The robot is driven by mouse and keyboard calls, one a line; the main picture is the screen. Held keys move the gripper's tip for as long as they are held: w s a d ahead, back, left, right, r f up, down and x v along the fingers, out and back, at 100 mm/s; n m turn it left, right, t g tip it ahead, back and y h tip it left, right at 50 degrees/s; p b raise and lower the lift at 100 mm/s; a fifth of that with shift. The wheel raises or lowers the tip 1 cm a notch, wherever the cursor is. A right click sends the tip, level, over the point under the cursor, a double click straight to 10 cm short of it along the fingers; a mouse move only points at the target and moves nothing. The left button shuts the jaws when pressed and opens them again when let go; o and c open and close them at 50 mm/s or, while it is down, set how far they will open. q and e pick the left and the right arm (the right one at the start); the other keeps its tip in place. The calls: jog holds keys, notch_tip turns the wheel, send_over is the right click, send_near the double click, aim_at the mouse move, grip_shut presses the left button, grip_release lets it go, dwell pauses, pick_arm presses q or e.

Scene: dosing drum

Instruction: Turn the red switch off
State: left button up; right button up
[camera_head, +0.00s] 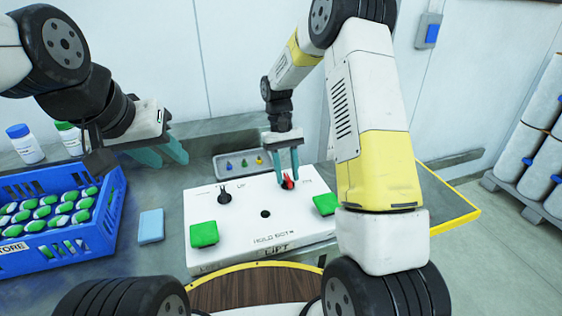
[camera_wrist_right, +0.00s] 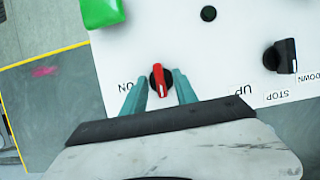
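The red switch (camera_head: 288,183) is a rotary knob with a red handle on a black base, at the right rear of the white control box (camera_head: 240,240). In the right wrist view the red switch (camera_wrist_right: 161,82) has its handle almost upright in the picture, beside the printed word ON. My right gripper (camera_head: 288,180) is over it with its teal fingers apart, one on each side of the knob. Gaps show between fingers and handle in the wrist view. My left gripper (camera_head: 170,160) hangs open and empty to the left of the box.
The box also carries a black selector (camera_head: 224,195) and two green buttons (camera_head: 204,234) (camera_head: 325,204). A blue crate (camera_head: 60,215) of green-topped items stands at left, near a light blue block (camera_head: 151,226). A grey tray (camera_head: 245,163) lies behind the box.

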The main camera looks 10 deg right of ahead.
jog(key=v, duration=0.7)
jog(key=shift+r, duration=0.35)
jog(key=shift+w, duration=0.15)
jog(key=s+d+r+t+y, duration=0.25)
jog(key=s+r+t, duration=0.25)
jog(key=s+r, duration=0.65)
jog(key=s+d+r+m+t, duration=0.1)
jog(key=s+t, duration=0.1)
jog(key=s, duration=0.4)
jog(key=s+r+t, duration=0.2)
jog(key=s+t, duration=0.1)
jog(key=s, duration=0.3)
jog(key=shift+d+r+m+t+y, duration=0.3)
jog(key=shift+d+m+y, duration=0.05)
jog(key=shift+d+m, duration=0.05)
jog(key=shift+s+d, duration=0.1)
jog(key=shift+s, duration=0.05)
